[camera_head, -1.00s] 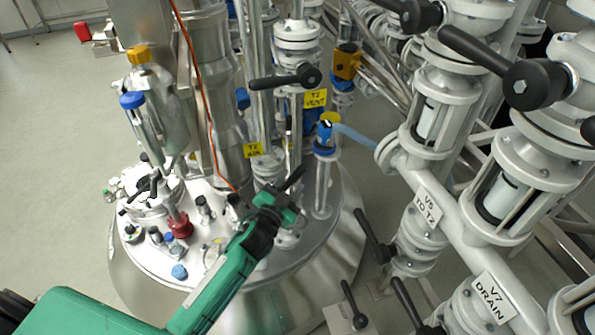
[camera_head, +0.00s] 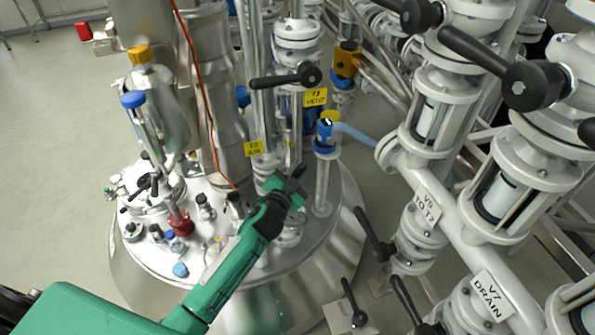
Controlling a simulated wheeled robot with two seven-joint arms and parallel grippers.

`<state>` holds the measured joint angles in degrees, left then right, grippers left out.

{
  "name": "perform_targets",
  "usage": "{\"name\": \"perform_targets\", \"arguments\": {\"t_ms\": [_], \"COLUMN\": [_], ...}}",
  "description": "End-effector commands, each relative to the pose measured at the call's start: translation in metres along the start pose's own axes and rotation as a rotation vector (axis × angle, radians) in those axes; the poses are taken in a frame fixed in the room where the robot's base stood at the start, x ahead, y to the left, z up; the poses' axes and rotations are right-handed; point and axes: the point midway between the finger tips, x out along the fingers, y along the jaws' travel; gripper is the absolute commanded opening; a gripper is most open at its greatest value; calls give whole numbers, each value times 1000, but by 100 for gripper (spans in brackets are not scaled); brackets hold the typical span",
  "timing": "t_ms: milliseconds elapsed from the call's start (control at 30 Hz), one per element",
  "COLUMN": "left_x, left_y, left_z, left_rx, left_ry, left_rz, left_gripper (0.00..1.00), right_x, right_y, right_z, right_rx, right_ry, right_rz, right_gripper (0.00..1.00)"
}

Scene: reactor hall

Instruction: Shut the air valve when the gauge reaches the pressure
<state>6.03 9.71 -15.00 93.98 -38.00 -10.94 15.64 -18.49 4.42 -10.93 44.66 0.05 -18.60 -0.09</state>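A yellow label that seems to read "AIR" (camera_head: 254,148) hangs on the pipework above the steel vessel lid (camera_head: 215,262). The air valve's handle cannot be made out; the pipe below the label is partly behind my gripper. My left gripper (camera_head: 287,180), on a green arm, reaches up from the lower left to the pipe foot just below and right of that label. Its dark fingers are small and overlap the pipework, so I cannot tell whether they hold anything. No gauge face is readable. My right gripper is not in view.
A black lever (camera_head: 285,78) sits by the yellow "VENT" label (camera_head: 316,97) above my gripper. A blue-capped glass tube (camera_head: 325,165) stands close on the right. White pipes with labels "V5 TO T2" (camera_head: 427,208) and "V7 DRAIN" (camera_head: 489,296) fill the right side. Open floor (camera_head: 60,120) lies left.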

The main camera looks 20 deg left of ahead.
Motion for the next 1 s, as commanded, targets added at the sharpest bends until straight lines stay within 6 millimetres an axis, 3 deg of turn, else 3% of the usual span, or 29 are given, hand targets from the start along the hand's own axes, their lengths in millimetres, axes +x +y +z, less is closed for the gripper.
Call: {"name": "perform_targets", "arguments": {"t_ms": [333, 400, 567, 1000], "left_x": [1, 2, 6, 15], "left_y": [2, 3, 9, 38], "left_z": [-2, -1, 0, 24], "left_rx": [28, 50, 125, 416], "left_ry": [-21, -38, -94, -310], "left_rz": [15, 25, 62, 202], "left_gripper": [0, 0, 0, 0], "right_x": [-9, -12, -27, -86], "right_y": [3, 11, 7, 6], "right_z": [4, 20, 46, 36], "right_rx": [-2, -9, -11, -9], "right_ry": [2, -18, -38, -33], "right_rz": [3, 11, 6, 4], "right_gripper": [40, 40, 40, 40]}}
